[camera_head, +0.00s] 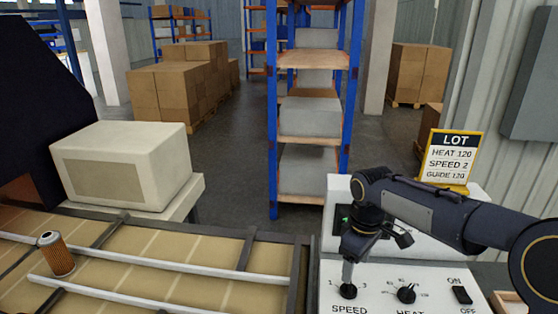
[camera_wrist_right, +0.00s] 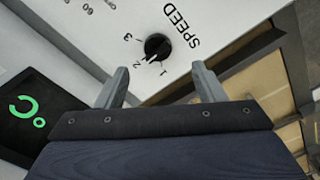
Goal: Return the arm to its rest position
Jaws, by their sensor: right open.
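My right gripper (camera_head: 347,278) reaches in from the right over the white control panel (camera_head: 450,285), pointing down just above the SPEED knob. In the right wrist view the gripper (camera_wrist_right: 160,68) is open, its two fingers apart with nothing between them. In the head view the SPEED knob (camera_head: 348,291) is partly covered by the gripper. I cannot tell whether they touch. My left gripper is in neither view.
A HEAT knob (camera_head: 406,294) and an ON/OFF switch (camera_head: 462,295) are on the panel. A yellow LOT sign (camera_head: 453,158) stands behind it, reading HEAT 120, SPEED 2, GUIDE 120. A filter cartridge (camera_head: 56,254) stands on the conveyor (camera_head: 200,252) at left.

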